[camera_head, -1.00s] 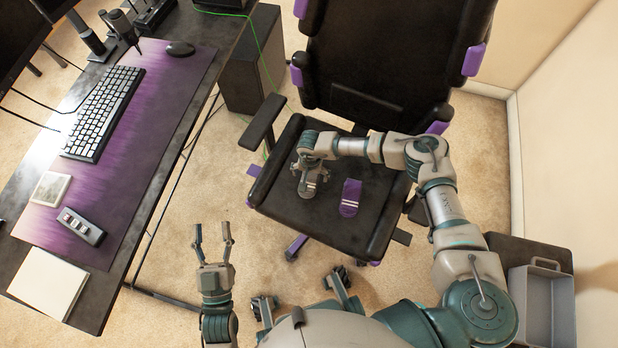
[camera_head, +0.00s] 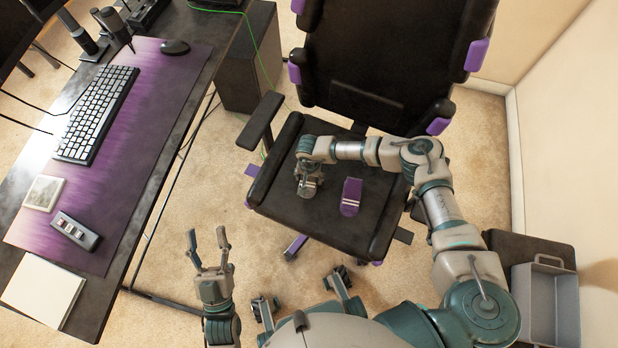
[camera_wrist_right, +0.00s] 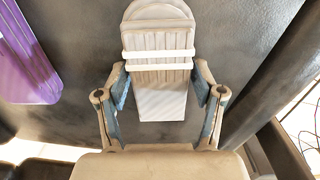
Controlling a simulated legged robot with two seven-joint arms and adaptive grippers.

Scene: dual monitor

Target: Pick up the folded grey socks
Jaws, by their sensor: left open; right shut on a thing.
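The folded grey socks (camera_wrist_right: 158,28), with white stripes, lie on the black chair seat (camera_head: 325,222). In the right wrist view they stand between the two fingers of my right gripper (camera_wrist_right: 163,100), which is shut on them at their near part. In the head view my right gripper (camera_head: 309,184) reaches down to the seat and largely hides the socks. Whether they are lifted off the seat I cannot tell. My left gripper (camera_head: 207,243) is open and empty, between the desk and the chair.
Folded purple socks (camera_head: 351,197) lie on the seat, right of my right gripper; they also show in the right wrist view (camera_wrist_right: 25,60). The chair's armrest (camera_head: 260,121) is to the left. A desk (camera_head: 190,115) stands at left, a grey bin (camera_head: 543,305) at lower right.

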